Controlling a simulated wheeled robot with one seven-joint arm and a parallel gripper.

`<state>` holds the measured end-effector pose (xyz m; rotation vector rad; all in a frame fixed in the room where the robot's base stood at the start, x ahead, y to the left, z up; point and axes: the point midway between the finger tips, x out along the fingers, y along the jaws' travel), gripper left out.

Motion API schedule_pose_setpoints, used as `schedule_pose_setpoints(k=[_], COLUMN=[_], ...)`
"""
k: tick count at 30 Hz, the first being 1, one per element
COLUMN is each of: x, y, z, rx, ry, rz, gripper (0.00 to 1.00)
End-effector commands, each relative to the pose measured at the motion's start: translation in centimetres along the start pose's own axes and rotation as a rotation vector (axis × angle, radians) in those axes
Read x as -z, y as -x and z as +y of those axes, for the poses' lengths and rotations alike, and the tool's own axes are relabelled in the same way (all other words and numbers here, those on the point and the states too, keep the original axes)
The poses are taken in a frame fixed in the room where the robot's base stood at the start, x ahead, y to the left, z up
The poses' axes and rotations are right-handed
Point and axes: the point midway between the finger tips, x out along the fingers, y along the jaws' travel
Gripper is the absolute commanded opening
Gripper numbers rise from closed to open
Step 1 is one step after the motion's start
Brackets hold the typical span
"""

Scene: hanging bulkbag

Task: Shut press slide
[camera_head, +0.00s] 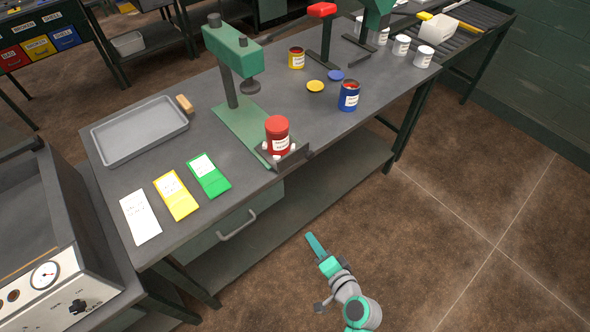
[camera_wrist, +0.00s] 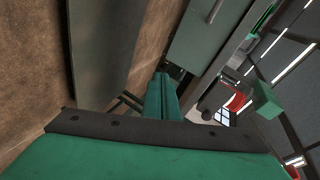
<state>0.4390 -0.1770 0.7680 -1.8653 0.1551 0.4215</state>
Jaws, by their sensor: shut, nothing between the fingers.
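The green press (camera_head: 235,50) stands on the workbench, its arm and round ram above a green base plate (camera_head: 240,125). The dark press slide (camera_head: 296,158) sticks out at the bench's front edge, out from under the ram. A red can (camera_head: 278,133) with a white label stands on the slide among small white pegs. My gripper (camera_head: 312,240) is shut and empty, in front of and below the bench edge, apart from the slide. In the wrist view my shut gripper (camera_wrist: 163,90) points ahead, with the red can (camera_wrist: 236,103) to its right, seen tilted.
A drawer handle (camera_head: 237,225) juts from the bench front, left of my gripper. A grey tray (camera_head: 140,130), yellow card (camera_head: 175,196), green card (camera_head: 208,176) and blue can (camera_head: 349,96) are on the bench. The floor (camera_head: 440,240) to the right is clear.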

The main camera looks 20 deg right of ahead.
Motion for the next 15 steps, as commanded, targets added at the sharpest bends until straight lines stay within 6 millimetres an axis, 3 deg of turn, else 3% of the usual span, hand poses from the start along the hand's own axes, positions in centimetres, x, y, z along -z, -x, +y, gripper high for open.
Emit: schedule_pose_setpoints(k=[1,6,10,15], x=[1.7,5.7,8.1,9.5], y=[-0.6,-0.8,-0.1,0.7], z=[-1.4,-6.0,-9.0,-11.0], rx=[0.048,0.211,0.318,0.392], ry=[-0.045,-0.174,-0.224,-0.249], rz=[-0.01,-0.084,-0.135,-0.173], gripper=[0.0,0.0,0.0,0.0])
